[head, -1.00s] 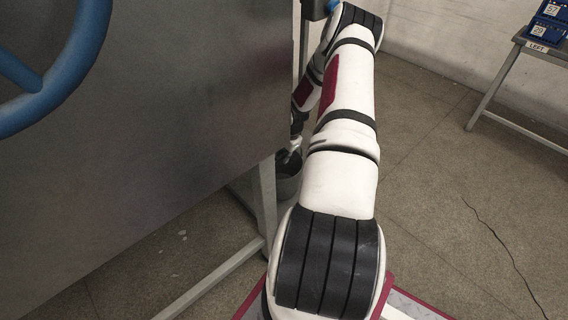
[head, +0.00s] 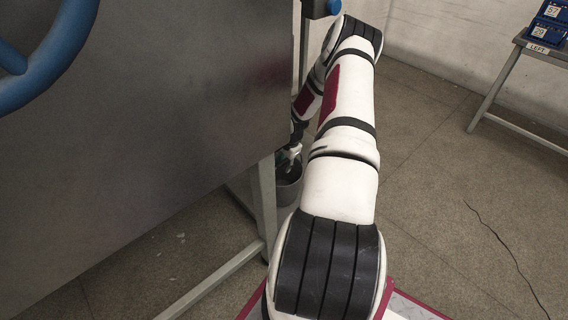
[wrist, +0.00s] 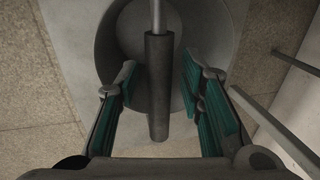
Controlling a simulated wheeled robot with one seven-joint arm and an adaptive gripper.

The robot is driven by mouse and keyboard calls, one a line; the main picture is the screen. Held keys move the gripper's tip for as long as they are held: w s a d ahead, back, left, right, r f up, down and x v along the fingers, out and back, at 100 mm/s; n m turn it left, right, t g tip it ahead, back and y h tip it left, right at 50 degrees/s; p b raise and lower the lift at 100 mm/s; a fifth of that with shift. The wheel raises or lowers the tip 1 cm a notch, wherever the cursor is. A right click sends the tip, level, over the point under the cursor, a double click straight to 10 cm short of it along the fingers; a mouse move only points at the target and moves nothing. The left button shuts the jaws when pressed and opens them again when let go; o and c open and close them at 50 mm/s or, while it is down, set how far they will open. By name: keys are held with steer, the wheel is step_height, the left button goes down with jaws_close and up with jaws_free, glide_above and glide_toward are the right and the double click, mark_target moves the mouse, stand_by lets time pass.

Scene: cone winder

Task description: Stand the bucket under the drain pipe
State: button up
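The grey bucket (head: 288,190) is on the floor just beyond the leg of the large metal panel, partly hidden by the panel and my arm. In the wrist view its round rim and inside (wrist: 122,30) show below my gripper. A dark cylindrical grip (wrist: 158,95) on a thin light rod crosses above the bucket, apparently its handle. My gripper (wrist: 160,76) has its teal-padded fingers on either side of the grip, with gaps on both sides. In the head view my gripper (head: 290,152) is small, just above the bucket. I cannot pick out the drain pipe's outlet.
The metal panel (head: 170,110) fills the left, with a blue handwheel (head: 60,60) in front. Its frame leg (head: 264,195) and a low rail (head: 215,282) stand near the bucket.

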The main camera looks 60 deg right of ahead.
steer(key=shift+r, duration=0.1)
steer(key=p+v, duration=0.4)
steer(key=v, duration=0.8)
steer(key=shift+p, duration=0.4)
